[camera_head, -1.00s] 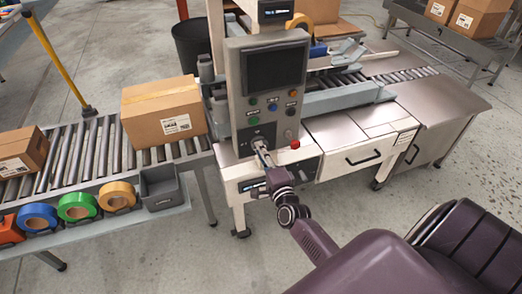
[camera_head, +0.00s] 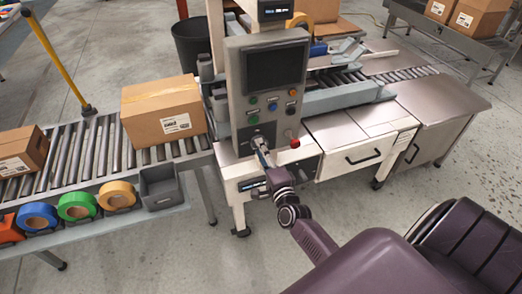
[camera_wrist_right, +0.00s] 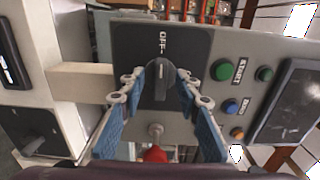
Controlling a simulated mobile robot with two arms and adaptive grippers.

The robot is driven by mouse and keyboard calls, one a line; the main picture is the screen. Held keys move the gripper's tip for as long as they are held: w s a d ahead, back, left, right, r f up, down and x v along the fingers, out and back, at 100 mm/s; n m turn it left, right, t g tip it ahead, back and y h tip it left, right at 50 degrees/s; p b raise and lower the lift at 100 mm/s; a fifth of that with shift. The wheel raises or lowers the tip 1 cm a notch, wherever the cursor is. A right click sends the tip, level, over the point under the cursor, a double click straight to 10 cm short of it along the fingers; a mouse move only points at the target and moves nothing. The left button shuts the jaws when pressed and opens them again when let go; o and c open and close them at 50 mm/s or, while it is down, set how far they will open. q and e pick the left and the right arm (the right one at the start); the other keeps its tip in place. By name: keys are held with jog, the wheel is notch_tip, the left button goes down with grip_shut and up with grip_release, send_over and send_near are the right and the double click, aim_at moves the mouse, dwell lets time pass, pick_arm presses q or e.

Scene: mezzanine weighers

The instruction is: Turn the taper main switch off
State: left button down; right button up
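The taper main switch is a dark rotary knob (camera_wrist_right: 161,82) on a black plate (camera_wrist_right: 134,44) low on the taper's control panel (camera_head: 268,110). In the right wrist view, the knob's long grip lines up with the OFF mark (camera_wrist_right: 163,42). In the head view, the right gripper (camera_head: 258,143) reaches the panel's lower part and hides most of the knob. My left gripper is not in view.
A red-ended control (camera_head: 294,143) sits close beside the switch. Several coloured buttons (camera_head: 272,106) are above it. A carton (camera_head: 163,110) stands on the roller conveyor (camera_head: 88,150) to the left. Tape rolls (camera_head: 77,206) and a grey bin (camera_head: 161,187) sit along its front.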

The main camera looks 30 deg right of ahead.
jog(key=v, duration=1.1)
jog(key=shift+s, duration=0.35)
jog(key=shift+a, duration=0.15)
jog(key=s+a+f+n+g+y, duration=0.1)
jog(key=s+a+f+n+g, duration=0.3)
jog(key=f, duration=0.7)
jog(key=s+a+f+n+g+y, duration=0.25)
jog(key=s+f+n, duration=0.25)
jog(key=f, duration=0.6)
jog(key=s+a+f+n+g+y, duration=0.1)
jog(key=s+a+f+n+g, duration=0.25)
jog(key=f, duration=0.75)
jog(key=s+f+n+g, duration=0.3)
jog(key=s+f+n, duration=0.2)
jog(key=s, duration=0.8)
jog(key=s+f+n+g, duration=0.3)
jog(key=s+f+n, duration=0.2)
jog(key=s+f, duration=0.4)
jog(key=s, duration=0.5)
jog(key=shift+a+f+g+b, duration=0.3)
jog(key=shift+a+f+b, duration=0.05)
jog(key=shift+a+f, duration=0.05)
jog(key=shift+s+n+h, duration=0.15)
jog(key=shift+n+h, duration=0.1)
